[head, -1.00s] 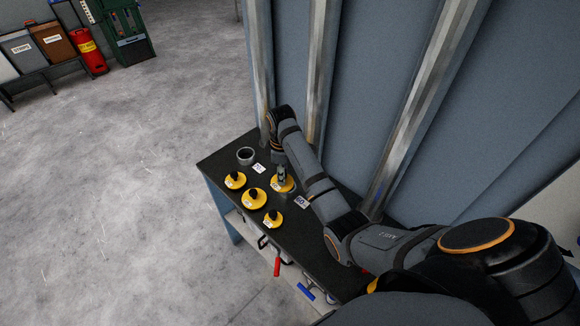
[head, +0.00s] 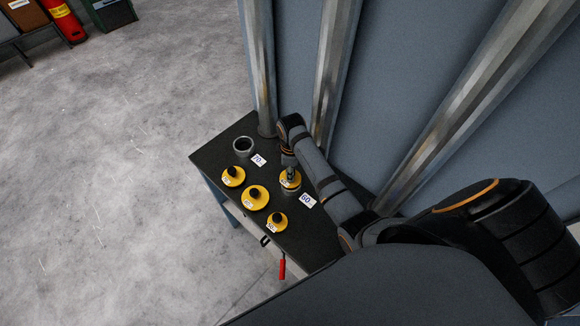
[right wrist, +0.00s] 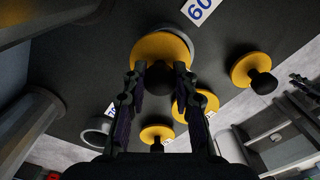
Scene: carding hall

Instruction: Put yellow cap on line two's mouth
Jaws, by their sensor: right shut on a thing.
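My right gripper (head: 290,172) is shut on the black knob of a yellow cap (head: 291,183). In the right wrist view the fingers (right wrist: 160,70) close on both sides of the knob, under the yellow disc (right wrist: 160,46). A grey rim (right wrist: 182,36) shows just past the disc's edge, partly hidden by it; I cannot tell whether the cap is fully seated on it. A card reading 60 (head: 308,201) lies beside it. An open grey mouth (head: 243,146) stands at the far left of the bench, by a card reading 70 (head: 259,160). My left gripper is not in view.
Three more yellow caps with black knobs, (head: 233,176), (head: 255,198) and (head: 277,221), sit along the front of the dark bench (head: 215,155). Metal columns (head: 330,75) and a blue-grey wall rise behind. A red handle (head: 282,269) hangs at the front edge.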

